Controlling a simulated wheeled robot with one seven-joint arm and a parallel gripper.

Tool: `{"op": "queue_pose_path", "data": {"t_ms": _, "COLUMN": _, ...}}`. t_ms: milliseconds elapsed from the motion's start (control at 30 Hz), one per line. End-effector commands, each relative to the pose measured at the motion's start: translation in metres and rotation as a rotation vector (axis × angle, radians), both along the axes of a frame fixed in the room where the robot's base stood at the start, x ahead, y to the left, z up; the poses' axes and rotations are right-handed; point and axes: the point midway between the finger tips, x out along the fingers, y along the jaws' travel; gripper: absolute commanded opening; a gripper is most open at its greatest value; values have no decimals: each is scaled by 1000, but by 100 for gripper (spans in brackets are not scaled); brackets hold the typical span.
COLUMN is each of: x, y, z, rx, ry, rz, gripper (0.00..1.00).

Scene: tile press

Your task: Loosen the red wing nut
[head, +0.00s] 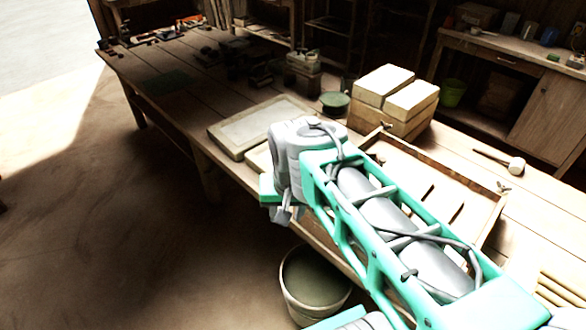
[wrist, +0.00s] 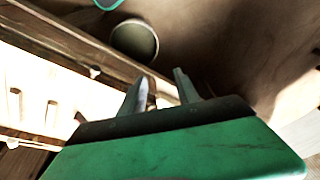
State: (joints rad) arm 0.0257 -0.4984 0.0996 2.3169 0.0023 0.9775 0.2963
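No clearly red wing nut can be made out in either view. Two pale wing nuts show in the head view on the wooden frame's rim, one at the back corner (head: 387,126) and one at the right corner (head: 503,187). In the wrist view, a pale fitting (wrist: 69,72) sits on the frame's rail (wrist: 100,62). My gripper (wrist: 161,76) has its two fingers apart. A small dark and brownish thing (wrist: 152,101) shows between the fingers near their base; I cannot tell what it is or whether they touch it. In the head view my arm hides the frame's near-left corner.
The wooden frame (head: 478,166) lies on the long workbench (head: 210,75). Stacked pale blocks (head: 395,95) stand behind it, a flat tray (head: 240,130) to its left, a mallet (head: 516,166) to its right. A bucket (head: 292,301) stands on the floor below, also in the wrist view (wrist: 135,41).

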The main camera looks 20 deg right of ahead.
Motion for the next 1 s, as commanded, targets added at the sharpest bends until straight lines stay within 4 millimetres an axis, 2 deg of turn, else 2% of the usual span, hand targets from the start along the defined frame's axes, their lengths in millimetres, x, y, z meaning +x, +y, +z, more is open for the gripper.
{"op": "queue_pose_path", "data": {"t_ms": 33, "x": 20, "y": -8, "z": 2, "rx": 34, "ry": 25, "rz": -163, "gripper": 38}}
{"op": "queue_pose_path", "data": {"t_ms": 200, "x": 94, "y": -47, "z": 7, "rx": 158, "ry": 119, "rz": -923, "gripper": 38}}
{"op": "queue_pose_path", "data": {"t_ms": 300, "x": 128, "y": -71, "z": 1, "rx": 197, "ry": 153, "rz": -1323, "gripper": 38}}
{"op": "queue_pose_path", "data": {"t_ms": 400, "x": 149, "y": -89, "z": -6, "rx": 214, "ry": 169, "rz": -1606, "gripper": 38}}
{"op": "queue_pose_path", "data": {"t_ms": 500, "x": 159, "y": -98, "z": -10, "rx": 221, "ry": 173, "rz": -1754, "gripper": 38}}
{"op": "queue_pose_path", "data": {"t_ms": 567, "x": 161, "y": -100, "z": -13, "rx": 224, "ry": 172, "rz": -1789, "gripper": 38}}
{"op": "queue_pose_path", "data": {"t_ms": 667, "x": 161, "y": -100, "z": -26, "rx": 222, "ry": 173, "rz": -1795, "gripper": 38}}
{"op": "queue_pose_path", "data": {"t_ms": 900, "x": 161, "y": -99, "z": -70, "rx": 224, "ry": 171, "rz": -1792, "gripper": 38}}
{"op": "queue_pose_path", "data": {"t_ms": 1000, "x": 161, "y": -99, "z": -82, "rx": 225, "ry": 171, "rz": -1790, "gripper": 38}}
